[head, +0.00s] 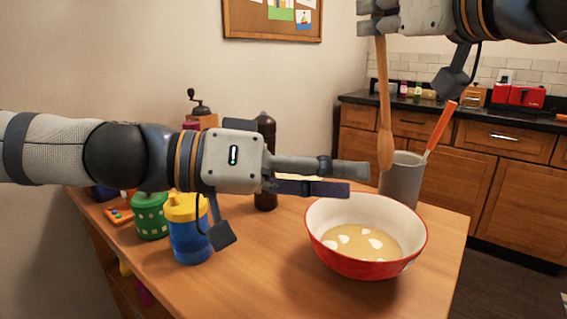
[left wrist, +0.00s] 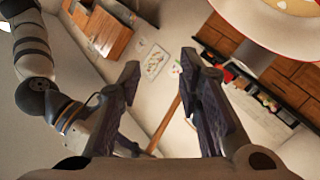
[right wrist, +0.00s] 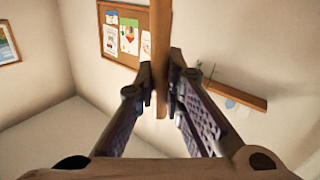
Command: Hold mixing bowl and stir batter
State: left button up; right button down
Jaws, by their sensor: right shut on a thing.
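The mixing bowl (head: 345,262), red outside and white inside, stands upright on the table at the front right, with tan batter (head: 362,242) and several white patches in it. Its rim also shows at the top right of the left wrist view (left wrist: 235,22). My left gripper (head: 358,182) is open and empty, above and left of the bowl, not touching it. My right gripper (head: 375,16) is shut on the handle of a wooden spoon (head: 384,110), also seen in the right wrist view (right wrist: 161,60). The spoon hangs head down above the bowl's far side, clear of the batter.
A grey utensil holder (head: 402,182) with an orange-handled tool (head: 440,128) stands behind the bowl. A dark bottle (head: 266,150), a blue jar with yellow lid (head: 190,235) and a green canister (head: 149,217) stand to the left. The table (head: 265,270) is clear left of the bowl.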

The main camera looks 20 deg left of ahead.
pick_arm(q)
notch_tip(320, 180, down, 5)
jog(key=w+t+y, duration=0.1)
jog(key=t+y, duration=0.1)
pick_arm(e)
jog(key=shift+d, duration=0.1)
pick_arm(q)
jog(key=n+t+y, duration=0.3)
jog(key=y, duration=0.2)
send_near(314, 215)
jog(key=w+d, duration=0.2)
pick_arm(e)
jog(key=shift+w+a, duration=0.1)
jog(key=shift+a, duration=0.1)
pick_arm(q)
jog(key=x, duration=0.6)
jog(key=shift+w+a+f, duration=0.15)
jog(key=shift+a+f, duration=0.05)
pick_arm(e)
jog(key=shift+d, duration=0.1)
pick_arm(q)
jog(key=shift+w+d+f, duration=0.15)
jog(key=shift+w+d, duration=0.2)
jog(key=shift+w, duration=0.05)
grip_shut()
pick_arm(e)
notch_tip(314, 215, down, 17)
jog(key=s+a, duration=0.1)
jog(key=shift+r, duration=0.2)
